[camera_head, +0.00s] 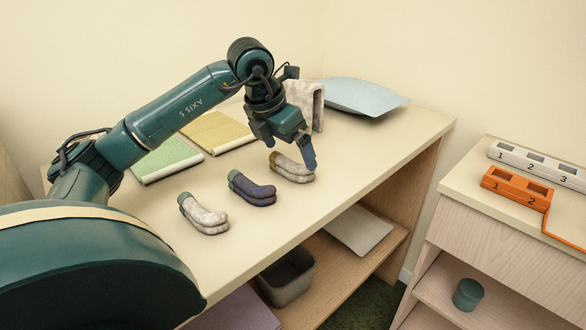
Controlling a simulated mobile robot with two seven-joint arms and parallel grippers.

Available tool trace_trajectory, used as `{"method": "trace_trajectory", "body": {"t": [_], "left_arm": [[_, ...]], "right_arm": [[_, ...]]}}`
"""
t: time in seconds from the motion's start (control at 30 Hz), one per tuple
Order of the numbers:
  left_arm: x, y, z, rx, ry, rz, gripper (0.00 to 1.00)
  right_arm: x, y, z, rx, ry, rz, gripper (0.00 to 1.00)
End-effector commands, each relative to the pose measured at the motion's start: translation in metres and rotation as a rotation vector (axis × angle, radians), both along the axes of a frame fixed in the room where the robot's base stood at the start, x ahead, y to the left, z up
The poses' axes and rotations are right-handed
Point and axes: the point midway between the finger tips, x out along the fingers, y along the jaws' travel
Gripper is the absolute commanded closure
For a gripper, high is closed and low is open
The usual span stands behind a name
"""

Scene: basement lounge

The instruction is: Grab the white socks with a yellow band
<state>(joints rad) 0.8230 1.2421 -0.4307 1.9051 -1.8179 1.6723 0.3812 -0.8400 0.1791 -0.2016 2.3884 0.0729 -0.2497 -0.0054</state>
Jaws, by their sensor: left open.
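The white socks with a yellow band (289,170) lie on the beige tabletop (340,160), the farthest of three sock bundles in a row. Their band end points to the upper left. My left gripper (309,160) points down right at these socks, over their right part, and hides a little of them. It is open; I cannot tell whether its fingers touch the socks. White socks with a green band (204,217) lie nearest. My right gripper is not in view.
Green (168,160) and yellow (218,133) folded cloths lie behind the socks. A grey bin (287,280) is on the lower shelf. A right-hand cabinet holds an orange power strip (516,188).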

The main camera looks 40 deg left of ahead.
Motion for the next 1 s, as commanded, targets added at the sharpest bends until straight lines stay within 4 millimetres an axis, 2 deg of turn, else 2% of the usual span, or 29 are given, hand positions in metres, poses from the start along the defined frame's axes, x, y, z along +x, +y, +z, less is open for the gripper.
{"method": "trace_trajectory", "body": {"t": [0.1,0.23,0.5,0.9,1.0], "left_arm": [[0.004,0.001,-0.020,-0.001,0.005,-0.001,0.00],[0.011,0.000,-0.037,-0.003,0.003,-0.001,0.00],[0.013,0.000,-0.040,0.000,0.001,-0.001,0.00],[0.013,0.000,-0.040,-0.001,0.000,-0.001,0.32],[0.013,0.000,-0.040,-0.001,0.000,-0.001,0.32]], "right_arm": [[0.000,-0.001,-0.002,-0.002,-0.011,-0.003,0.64],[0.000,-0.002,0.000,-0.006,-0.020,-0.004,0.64],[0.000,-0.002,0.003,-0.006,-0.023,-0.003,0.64],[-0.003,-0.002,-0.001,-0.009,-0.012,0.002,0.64],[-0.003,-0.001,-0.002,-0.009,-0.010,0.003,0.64]]}}
